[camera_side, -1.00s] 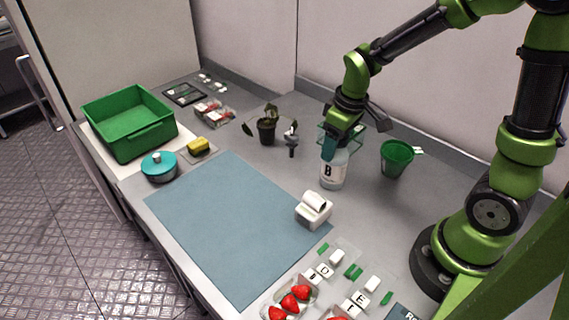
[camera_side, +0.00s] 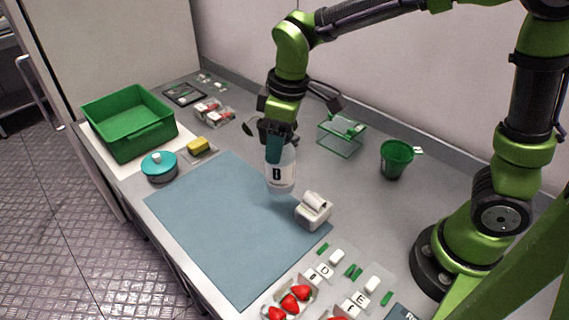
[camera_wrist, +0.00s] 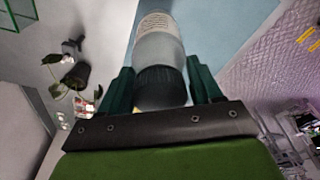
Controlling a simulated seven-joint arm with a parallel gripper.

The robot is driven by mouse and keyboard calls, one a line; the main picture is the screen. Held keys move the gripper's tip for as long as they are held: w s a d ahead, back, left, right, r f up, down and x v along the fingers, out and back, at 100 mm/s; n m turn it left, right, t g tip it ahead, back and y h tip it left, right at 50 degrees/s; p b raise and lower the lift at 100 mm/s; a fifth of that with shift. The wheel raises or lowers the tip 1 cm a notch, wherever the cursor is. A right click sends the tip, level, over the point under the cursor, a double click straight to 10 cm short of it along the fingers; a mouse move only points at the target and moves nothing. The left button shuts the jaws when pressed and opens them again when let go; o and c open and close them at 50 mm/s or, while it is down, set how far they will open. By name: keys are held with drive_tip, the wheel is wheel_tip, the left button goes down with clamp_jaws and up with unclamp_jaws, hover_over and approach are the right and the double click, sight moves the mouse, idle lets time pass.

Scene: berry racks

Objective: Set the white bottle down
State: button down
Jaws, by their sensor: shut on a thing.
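The white bottle (camera_side: 281,177), marked with a black letter B, is upright in the side view, at the right edge of the blue mat (camera_side: 225,220). My gripper (camera_side: 276,143) is shut on the bottle near its top. In the wrist view my gripper (camera_wrist: 165,88) has its two green fingers on either side of the dark cap, and the bottle body (camera_wrist: 160,45) with its label shows beyond. The bottle seems to hang a little above the surface; the exact gap is hard to tell.
A white label printer (camera_side: 314,211) stands close to the right of the bottle. A green cup (camera_side: 396,158) and a clear green-edged box (camera_side: 341,136) stand behind to the right. A teal pot (camera_side: 159,167), yellow sponge (camera_side: 198,146) and green crate (camera_side: 118,144) are left.

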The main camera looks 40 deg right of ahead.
drive_tip(key=a+f+n, duration=0.2)
drive_tip(key=a+n, duration=0.1)
drive_tip(key=a, duration=0.6)
drive_tip(key=w+a+f, duration=0.2)
drive_tip(key=w+a, duration=0.2)
drive_tip(key=w, duration=0.2)
drive_tip(key=w+a+f, duration=0.2)
drive_tip(key=w+a, duration=0.2)
drive_tip(key=w, duration=0.2)
drive_tip(key=shift+w+f, duration=0.3)
drive_tip(key=shift+f, duration=0.1)
drive_tip(key=shift+a+f, duration=0.1)
drive_tip(key=shift+c, duration=0.9)
unclamp_jaws()
drive_tip(key=shift+f, duration=0.1)
